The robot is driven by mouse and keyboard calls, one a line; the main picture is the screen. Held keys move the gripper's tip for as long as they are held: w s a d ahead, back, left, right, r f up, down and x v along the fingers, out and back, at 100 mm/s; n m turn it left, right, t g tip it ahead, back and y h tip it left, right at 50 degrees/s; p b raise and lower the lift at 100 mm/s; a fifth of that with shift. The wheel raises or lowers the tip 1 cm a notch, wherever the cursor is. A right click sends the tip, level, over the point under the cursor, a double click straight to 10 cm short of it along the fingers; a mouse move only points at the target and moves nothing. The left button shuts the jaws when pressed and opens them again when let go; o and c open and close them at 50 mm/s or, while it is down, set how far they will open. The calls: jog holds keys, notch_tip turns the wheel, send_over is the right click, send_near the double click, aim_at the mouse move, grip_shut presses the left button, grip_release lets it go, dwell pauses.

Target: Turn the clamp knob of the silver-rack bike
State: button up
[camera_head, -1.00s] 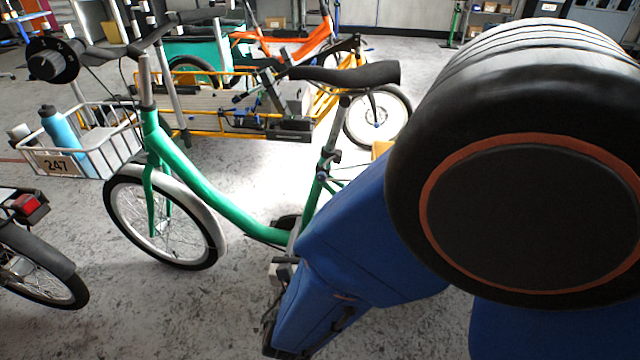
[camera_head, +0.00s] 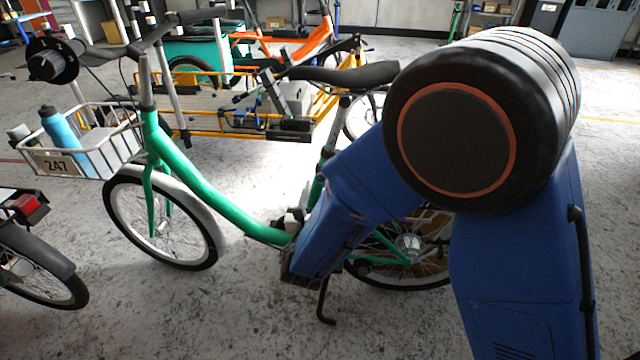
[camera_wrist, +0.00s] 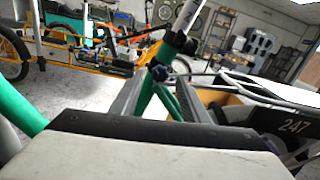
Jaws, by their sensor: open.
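The green bike (camera_head: 200,187) stands across the middle of the head view, with a black saddle (camera_head: 345,75) and a wire front basket (camera_head: 100,155). In the wrist view its silver seat post (camera_wrist: 187,16) enters a green tube with a dark collar. A small dark knob (camera_wrist: 160,73) shows just below the collar, in line with the gap between my fingertips. My gripper (camera_wrist: 160,82) is open, its two grey fingers pointing towards the knob; I cannot tell if they touch it. A silver rack (camera_wrist: 265,92) is at the right. In the head view my blue arm hides the gripper.
A yellow-framed cargo bike (camera_head: 215,130) and an orange bike (camera_head: 300,48) stand behind. Part of another bike (camera_head: 35,255) is at the lower left.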

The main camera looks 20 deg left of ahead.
aim_at(321, 177)
jog(key=shift+x, duration=1.3)
grip_shut()
jog(key=shift+m, duration=0.4)
jog(key=m, duration=0.2)
jog(key=shift+m, duration=2.2)
